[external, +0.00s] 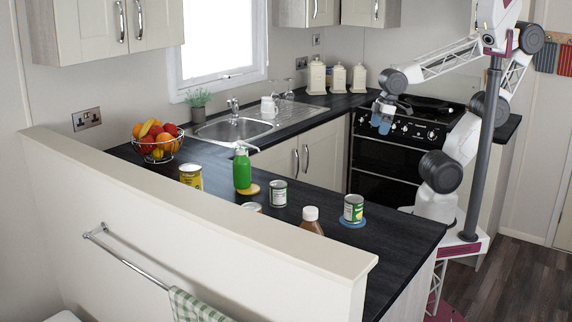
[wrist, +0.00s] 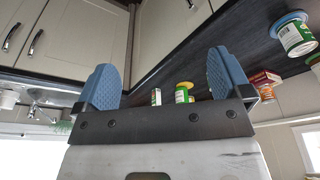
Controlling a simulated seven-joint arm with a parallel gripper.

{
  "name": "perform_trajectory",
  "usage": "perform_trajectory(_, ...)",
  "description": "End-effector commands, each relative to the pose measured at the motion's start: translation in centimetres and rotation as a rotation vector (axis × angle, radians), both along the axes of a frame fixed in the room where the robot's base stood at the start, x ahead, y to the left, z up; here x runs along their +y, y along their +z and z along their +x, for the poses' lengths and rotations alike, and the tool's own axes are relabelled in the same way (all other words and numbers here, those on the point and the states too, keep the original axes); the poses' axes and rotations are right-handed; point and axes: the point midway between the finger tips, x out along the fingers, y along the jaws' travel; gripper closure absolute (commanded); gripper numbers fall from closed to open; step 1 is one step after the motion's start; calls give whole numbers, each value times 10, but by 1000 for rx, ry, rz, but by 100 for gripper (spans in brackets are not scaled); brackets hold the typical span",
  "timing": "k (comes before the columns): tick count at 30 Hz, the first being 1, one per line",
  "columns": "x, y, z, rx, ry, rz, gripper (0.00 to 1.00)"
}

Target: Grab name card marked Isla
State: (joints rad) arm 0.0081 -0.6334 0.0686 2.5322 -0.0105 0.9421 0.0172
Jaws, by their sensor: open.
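I cannot make out a name card marked Isla in either view; no lettering of that kind is readable. My gripper (external: 383,118) is in front of the stove, above floor level and beyond the counter's far edge. In the wrist view my gripper (wrist: 166,82) shows its two blue fingers wide apart with nothing between them. The low wall hides part of the counter top in the external view.
The dark counter (external: 400,236) holds a green pump bottle (external: 242,172), a can (external: 278,194), a can on a blue coaster (external: 353,208), a yellow can (external: 190,178), a white-capped bottle (external: 311,222) and a fruit basket (external: 158,148). The stove (external: 400,150) stands behind my gripper.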

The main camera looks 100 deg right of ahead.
Motion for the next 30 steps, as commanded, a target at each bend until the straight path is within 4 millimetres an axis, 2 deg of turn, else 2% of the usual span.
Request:
perform_trajectory(11,0,0,0,0,0,0,4)
perform_trajectory(22,0,0,0,0,0,0,60)
perform_trajectory(30,0,0,0,0,0,0,62)
